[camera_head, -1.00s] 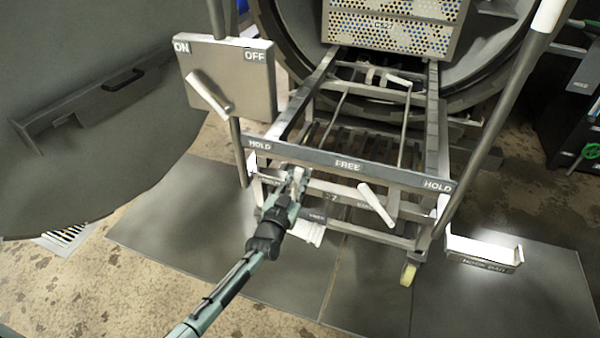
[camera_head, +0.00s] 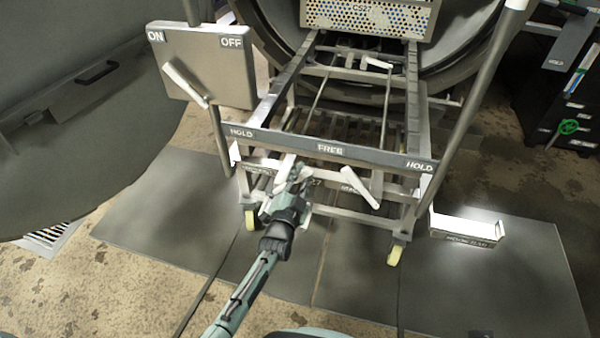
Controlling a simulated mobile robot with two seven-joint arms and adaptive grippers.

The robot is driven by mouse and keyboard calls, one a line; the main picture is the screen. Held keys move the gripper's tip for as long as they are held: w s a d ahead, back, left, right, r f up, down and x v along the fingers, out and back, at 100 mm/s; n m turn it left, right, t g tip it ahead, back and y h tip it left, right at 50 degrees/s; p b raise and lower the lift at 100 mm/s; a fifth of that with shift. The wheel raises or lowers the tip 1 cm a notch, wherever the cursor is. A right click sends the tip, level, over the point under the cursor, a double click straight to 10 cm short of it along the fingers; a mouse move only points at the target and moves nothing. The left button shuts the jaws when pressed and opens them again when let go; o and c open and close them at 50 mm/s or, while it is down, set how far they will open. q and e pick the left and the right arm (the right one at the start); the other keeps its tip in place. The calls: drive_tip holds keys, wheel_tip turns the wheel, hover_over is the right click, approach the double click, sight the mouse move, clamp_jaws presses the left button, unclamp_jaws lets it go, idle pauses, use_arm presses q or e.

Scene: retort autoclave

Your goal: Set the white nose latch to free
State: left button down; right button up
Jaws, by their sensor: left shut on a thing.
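A trolley (camera_head: 300,146) stands before the round vessel; its front bar reads HOLD at both ends and FREE in the middle. Below the bar, a pale lever (camera_head: 285,166) shows at my left gripper (camera_head: 301,176). The gripper is shut on it, left of and below the FREE mark; the fingers hide its lower part. A second white lever (camera_head: 360,188) stands clear of the gripper to the right, tilted with its lower end rightward. I cannot tell from labels which lever is the nose latch. My right gripper is not in view.
An ON/OFF panel (camera_head: 222,75) with a white lever stands on a post at the left. A slanted post (camera_head: 468,110) and a white labelled tray (camera_head: 465,238) are at the right. Grey mats (camera_head: 500,290) cover the floor in front.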

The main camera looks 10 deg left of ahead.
use_arm(q)
drive_tip(key=shift+s+d+f, duration=0.1)
drive_tip(key=shift+f, duration=0.05)
drive_tip(key=c, duration=1.4)
unclamp_jaws()
drive_tip(key=shift+o, duration=0.2)
